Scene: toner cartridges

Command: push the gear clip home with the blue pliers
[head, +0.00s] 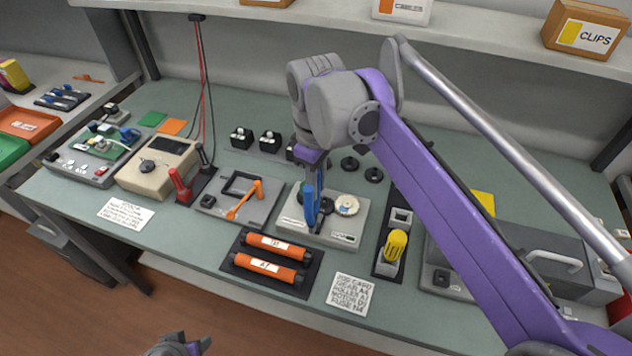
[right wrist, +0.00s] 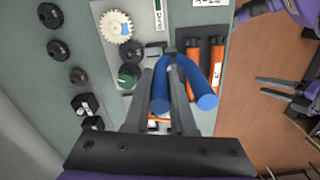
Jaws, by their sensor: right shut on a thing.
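My right gripper (head: 314,172) is shut on the blue pliers (head: 310,207), which point down over the grey gear plate (head: 284,234). In the right wrist view the pliers' blue handles (right wrist: 204,92) spread between and past the gripper fingers (right wrist: 172,110). The plate carries a cream gear (head: 347,205) with a blue mark, a dark gear (right wrist: 132,52) and a green-topped round part (right wrist: 127,76). I cannot make out the gear clip or whether the pliers touch anything. My left gripper (head: 196,346) is low at the bottom edge, empty, its fingers apart in the right wrist view (right wrist: 284,92).
Two orange rollers (head: 278,245) lie in a black tray in front of the plate. An orange-handled fixture (head: 243,205) stands to the left, a yellow-knobbed tool (head: 396,245) to the right. A job card (head: 350,294) lies at the front edge. Black parts (head: 270,141) stand behind.

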